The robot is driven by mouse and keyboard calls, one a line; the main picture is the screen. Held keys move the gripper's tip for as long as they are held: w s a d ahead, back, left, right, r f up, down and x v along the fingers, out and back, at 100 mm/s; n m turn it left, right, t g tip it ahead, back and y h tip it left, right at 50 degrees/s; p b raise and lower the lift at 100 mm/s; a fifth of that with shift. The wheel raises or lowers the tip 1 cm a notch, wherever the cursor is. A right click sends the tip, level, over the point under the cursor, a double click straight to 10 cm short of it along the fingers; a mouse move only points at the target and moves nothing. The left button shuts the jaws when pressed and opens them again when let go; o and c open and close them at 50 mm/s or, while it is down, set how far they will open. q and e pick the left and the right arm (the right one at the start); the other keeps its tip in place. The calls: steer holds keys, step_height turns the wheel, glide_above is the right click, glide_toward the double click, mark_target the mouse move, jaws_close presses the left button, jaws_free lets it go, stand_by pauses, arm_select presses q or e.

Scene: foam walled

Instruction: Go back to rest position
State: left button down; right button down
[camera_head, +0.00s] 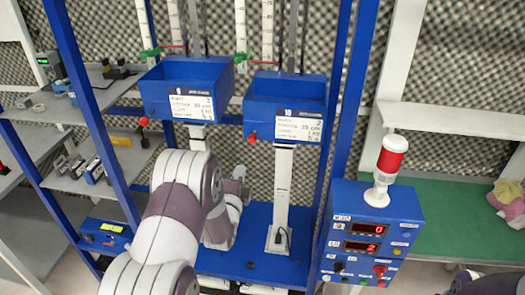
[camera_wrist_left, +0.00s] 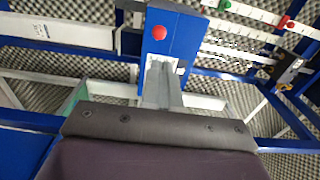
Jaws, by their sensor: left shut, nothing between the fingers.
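My left arm rises from the bottom of the head view and bends down in front of the left post. Its wrist and left gripper (camera_head: 222,235) are small and partly hidden by my own arm, below the left blue bin (camera_head: 185,77). In the left wrist view the dark gripper body fills the bottom, and the left gripper (camera_wrist_left: 163,88) is shut and empty. A blue part with a red button (camera_wrist_left: 159,32) shows ahead of it. Part of my right arm shows at the lower right edge of the head view; its gripper is out of view.
A second blue bin (camera_head: 284,92) hangs to the right. A blue control box (camera_head: 400,207) with red displays and a red-and-white lamp (camera_head: 391,158) stands at the right. Blue frame posts and grey shelves (camera_head: 108,175) are at the left. A green-topped table (camera_head: 455,222) is at the far right.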

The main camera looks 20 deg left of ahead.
arm_select(q)
steer(key=s+d+f+n+g+h, duration=0.2)
steer(key=s+d+f+n+g, duration=0.1)
steer(key=s+f+n+g, duration=0.8)
steer(key=s+d+r+n+g+h+b, duration=0.1)
steer(key=s+d+r+n+g, duration=0.1)
steer(key=s+d, duration=0.3)
steer(key=s+d+r+n+g+b, duration=0.1)
steer(key=s+d+r+n+g, duration=0.1)
steer(key=s, duration=0.8)
step_height(320, 180, up, 2)
steer(key=d+g, duration=0.1)
steer(key=d, duration=0.1)
steer(key=shift+s+d+h, duration=0.25)
steer(key=shift+d+h, duration=0.15)
steer(key=shift+s, duration=0.15)
